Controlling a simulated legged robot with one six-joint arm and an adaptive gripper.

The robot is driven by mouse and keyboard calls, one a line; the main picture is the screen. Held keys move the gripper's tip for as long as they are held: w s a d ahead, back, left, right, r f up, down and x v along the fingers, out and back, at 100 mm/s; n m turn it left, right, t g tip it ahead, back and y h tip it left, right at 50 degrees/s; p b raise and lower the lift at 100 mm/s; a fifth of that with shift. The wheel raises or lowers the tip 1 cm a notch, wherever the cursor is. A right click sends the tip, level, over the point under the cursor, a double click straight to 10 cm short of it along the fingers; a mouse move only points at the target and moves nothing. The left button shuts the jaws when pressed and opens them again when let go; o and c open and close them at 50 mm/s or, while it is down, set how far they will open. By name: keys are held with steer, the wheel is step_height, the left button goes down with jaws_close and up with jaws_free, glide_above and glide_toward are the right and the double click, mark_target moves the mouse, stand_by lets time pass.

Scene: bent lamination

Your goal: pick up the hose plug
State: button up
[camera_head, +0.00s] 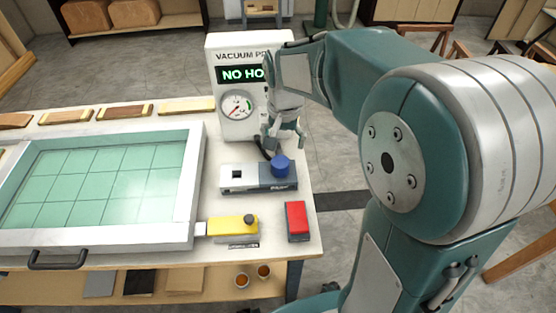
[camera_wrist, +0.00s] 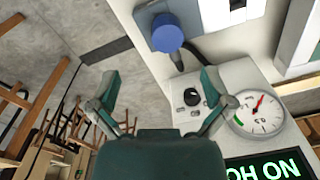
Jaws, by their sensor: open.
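The hose plug appears to be the blue round cap (camera_head: 280,166) at the right end of a grey and white block (camera_head: 237,177) on the bench. It also shows at the top of the wrist view (camera_wrist: 168,36), with a black hose running from beside it to the pump. My gripper (camera_head: 285,141) is open and empty, above and behind the blue cap, in front of the pump. In the wrist view both fingers of my gripper (camera_wrist: 160,84) are spread, and the cap lies beyond them, apart from both.
The vacuum pump (camera_head: 222,67) with gauge and lit display, partly showing "NO HO", stands close behind. A yellow block with a dark knob (camera_head: 228,225) and a red block (camera_head: 297,220) sit in front. A framed green panel (camera_head: 105,178) fills the bench's left.

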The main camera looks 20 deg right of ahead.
mark_target(281, 160)
steer(key=w+f, duration=0.2)
steer(key=shift+w+d+m+g, duration=0.3)
steer(key=shift+d, duration=0.05)
steer(key=shift+a+f, duration=0.15)
steer(key=shift+f, duration=0.25)
step_height(281, 160, down, 5)
steer(key=shift+a+r, duration=0.15)
steer(key=shift+d+f, duration=0.2)
steer(key=shift+f, duration=0.05)
steer(key=f, duration=0.4)
steer(key=shift+w+f, duration=0.25)
steer(key=shift+w, duration=0.15)
steer(key=shift+a+f, duration=0.3)
steer(key=shift+d, duration=0.25)
steer(key=c, duration=1.1)
